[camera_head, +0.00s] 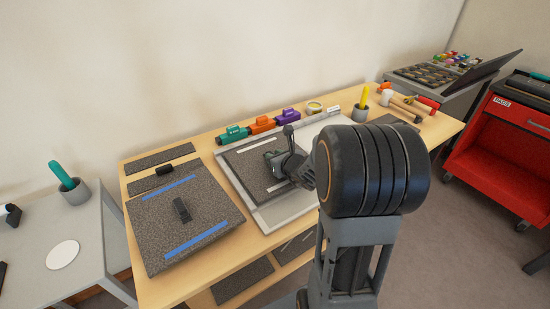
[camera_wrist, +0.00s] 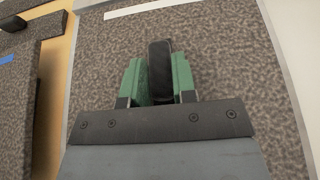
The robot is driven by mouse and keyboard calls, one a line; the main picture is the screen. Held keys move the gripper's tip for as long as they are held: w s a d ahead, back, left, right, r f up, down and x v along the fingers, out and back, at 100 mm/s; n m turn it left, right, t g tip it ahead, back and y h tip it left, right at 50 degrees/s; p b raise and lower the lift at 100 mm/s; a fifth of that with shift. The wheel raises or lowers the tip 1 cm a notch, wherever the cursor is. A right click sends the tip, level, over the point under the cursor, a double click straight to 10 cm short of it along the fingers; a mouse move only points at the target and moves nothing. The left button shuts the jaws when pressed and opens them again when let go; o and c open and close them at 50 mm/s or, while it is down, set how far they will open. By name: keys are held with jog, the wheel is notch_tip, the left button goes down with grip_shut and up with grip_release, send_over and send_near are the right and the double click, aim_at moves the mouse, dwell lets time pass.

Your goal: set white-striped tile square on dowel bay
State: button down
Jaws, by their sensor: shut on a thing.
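The white-striped tile (camera_head: 246,169) is a speckled dark grey slab with white stripes and a black upright handle (camera_wrist: 160,62). It lies over the pale-framed bay (camera_head: 233,184) in the middle of the bench. My gripper (camera_head: 276,163) is above the tile, with its green fingers shut on the handle. In the wrist view the tile (camera_wrist: 95,80) fills most of the picture, with one white stripe at the top. Pale frame edges show along both sides. The dowels are not visible, and I cannot tell whether the tile is fully seated.
A blue-striped tile (camera_head: 152,215) with a black handle lies on the left. Dark strips (camera_head: 159,158) lie behind it. Orange and purple tools (camera_head: 262,124) and a cup with a yellow handle (camera_head: 361,112) line the back. A grey side table (camera_head: 90,235) stands left.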

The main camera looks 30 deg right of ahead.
jog(key=shift+f+b, duration=0.25)
jog(key=shift+b, duration=0.05)
jog(key=c, duration=1.1)
grip_release()
jog(key=shift+r, duration=0.1)
jog(key=shift+o, duration=1.3)
jog(key=shift+f, duration=0.2)
jog(key=p+v, duration=0.1)
jog(key=v, duration=0.8)
jog(key=shift+w+r+p, duration=0.1)
jog(key=shift+p, duration=0.2)
jog(key=shift+s+b, duration=0.3)
jog(key=shift+b, duration=0.7)
jog(key=shift+s+d+r+b, duration=0.1)
jog(key=shift+s+r+b, duration=0.1)
jog(key=shift+s+b, duration=0.65)
jog(key=shift+r+b+v, duration=0.2)
jog(key=shift+b+v, duration=0.35)
jog(key=shift+v, duration=0.8)
